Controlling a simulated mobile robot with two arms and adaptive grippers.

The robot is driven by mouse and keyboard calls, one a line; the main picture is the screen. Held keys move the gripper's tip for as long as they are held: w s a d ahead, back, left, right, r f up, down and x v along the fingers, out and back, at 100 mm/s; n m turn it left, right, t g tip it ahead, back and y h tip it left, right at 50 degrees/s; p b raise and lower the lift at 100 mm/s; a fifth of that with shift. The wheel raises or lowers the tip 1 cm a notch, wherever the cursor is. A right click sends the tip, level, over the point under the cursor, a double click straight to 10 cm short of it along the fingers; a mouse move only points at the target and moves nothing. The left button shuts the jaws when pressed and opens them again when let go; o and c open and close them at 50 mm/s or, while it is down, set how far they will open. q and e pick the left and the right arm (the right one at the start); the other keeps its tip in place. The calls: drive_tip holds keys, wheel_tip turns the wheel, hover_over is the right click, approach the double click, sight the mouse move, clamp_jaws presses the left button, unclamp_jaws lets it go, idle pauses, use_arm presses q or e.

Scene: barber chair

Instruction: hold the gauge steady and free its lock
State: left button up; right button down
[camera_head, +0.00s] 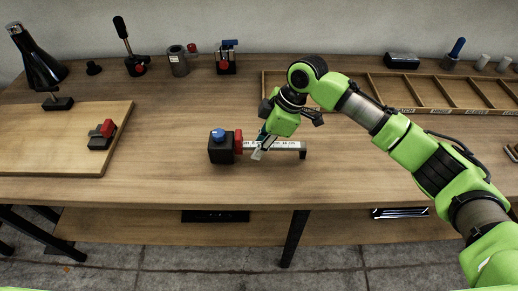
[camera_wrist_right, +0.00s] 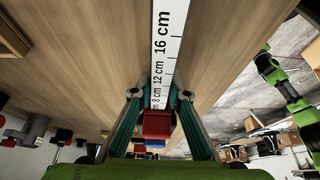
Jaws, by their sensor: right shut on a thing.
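The gauge lies on the workbench: a black block (camera_head: 221,154) with a blue knob (camera_head: 218,134) on top, a red slider (camera_head: 238,142) beside it, and a white scale bar (camera_head: 285,145) running right to a dark end post (camera_head: 303,149). My right gripper (camera_head: 261,147) comes down over the bar just right of the red slider. In the right wrist view its fingers (camera_wrist_right: 158,97) stand on both sides of the white scale (camera_wrist_right: 164,60), shut on it. The red slider (camera_wrist_right: 157,124) shows between the fingers there. My left gripper is not in view.
A wooden board (camera_head: 50,150) with a red-and-grey clamp (camera_head: 102,134) lies at the left. Several tools stand along the back, including a black lamp (camera_head: 38,62). A compartment tray (camera_head: 430,92) fills the back right. The bench front right of the gauge is clear.

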drive_tip(key=shift+w+f, duration=0.1)
drive_tip(key=shift+w, duration=0.15)
drive_tip(key=shift+f, duration=0.65)
idle(0.5)
